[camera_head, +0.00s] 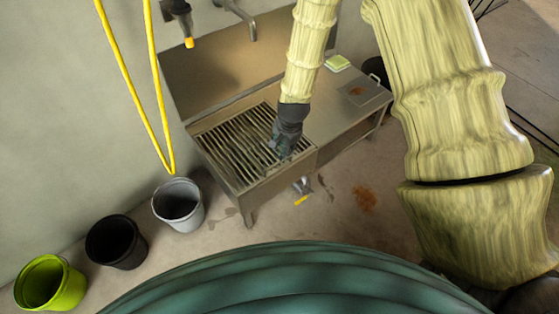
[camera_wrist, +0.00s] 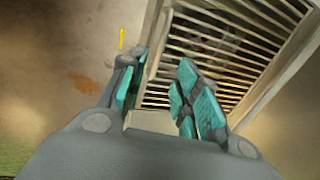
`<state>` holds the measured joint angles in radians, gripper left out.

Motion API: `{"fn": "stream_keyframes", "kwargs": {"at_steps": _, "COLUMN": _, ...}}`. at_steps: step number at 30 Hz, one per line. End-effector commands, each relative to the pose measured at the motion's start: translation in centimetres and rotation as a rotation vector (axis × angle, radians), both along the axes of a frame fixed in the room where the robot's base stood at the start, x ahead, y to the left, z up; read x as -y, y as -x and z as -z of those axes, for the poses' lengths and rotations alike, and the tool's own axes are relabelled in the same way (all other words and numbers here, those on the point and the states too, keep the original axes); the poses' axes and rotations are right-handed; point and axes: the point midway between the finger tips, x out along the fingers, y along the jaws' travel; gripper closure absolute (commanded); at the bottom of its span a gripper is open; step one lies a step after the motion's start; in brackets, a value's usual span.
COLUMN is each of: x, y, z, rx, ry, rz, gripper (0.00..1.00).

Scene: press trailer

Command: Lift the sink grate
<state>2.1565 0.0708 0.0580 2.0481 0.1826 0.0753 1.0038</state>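The sink grate (camera_head: 228,143) is a slatted metal panel lying in the basin of a steel sink unit (camera_head: 239,187). In the wrist view the grate (camera_wrist: 222,45) fills the upper right, with its slats and a pale frame edge showing. My gripper (camera_head: 281,151) is over the grate's front right part, close to the basin's front rim. In the wrist view my gripper (camera_wrist: 164,58) has its two teal-padded fingers apart, with the frame edge and slat ends seen between them. Nothing is held. Whether the fingertips touch the grate cannot be told.
A faucet (camera_head: 247,24) reaches over the sink's back. A green sponge-like block (camera_head: 337,62) lies on the right counter (camera_head: 335,112). A yellow-handled valve (camera_head: 301,193) is below the front rim. Grey (camera_head: 178,204), black (camera_head: 116,242) and green (camera_head: 50,283) buckets stand left. A yellow hose (camera_head: 136,82) hangs nearby.

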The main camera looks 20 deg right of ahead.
Motion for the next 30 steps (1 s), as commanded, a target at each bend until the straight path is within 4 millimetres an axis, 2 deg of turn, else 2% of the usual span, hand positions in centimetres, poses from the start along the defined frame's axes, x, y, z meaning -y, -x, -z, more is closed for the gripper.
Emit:
{"fn": "stream_keyframes", "kwargs": {"at_steps": 1, "x": -0.1, "y": -0.1, "z": 1.1, "rx": -0.002, "ry": 0.000, "rz": 0.000, "gripper": 0.68}}
{"fn": "stream_keyframes", "kwargs": {"at_steps": 6, "x": -0.2, "y": -0.6, "z": 3.9, "rx": -0.003, "ry": 0.000, "rz": -0.002, "gripper": 0.68}}
{"fn": "stream_keyframes", "kwargs": {"at_steps": 15, "x": -0.5, "y": -1.3, "z": 7.6, "rx": -0.001, "ry": 0.001, "rz": -0.002, "gripper": 0.68}}
{"fn": "stream_keyframes", "kwargs": {"at_steps": 21, "x": -0.6, "y": -1.5, "z": 8.4, "rx": -0.001, "ry": 0.001, "rz": -0.002, "gripper": 0.68}}
{"fn": "stream_keyframes", "kwargs": {"at_steps": 29, "x": -0.6, "y": -1.5, "z": 8.5, "rx": -0.001, "ry": 0.001, "rz": -0.002, "gripper": 0.68}}
{"fn": "stream_keyframes", "kwargs": {"at_steps": 30, "x": -0.6, "y": -1.5, "z": 8.5, "rx": -0.001, "ry": 0.001, "rz": -0.002, "gripper": 0.73}}
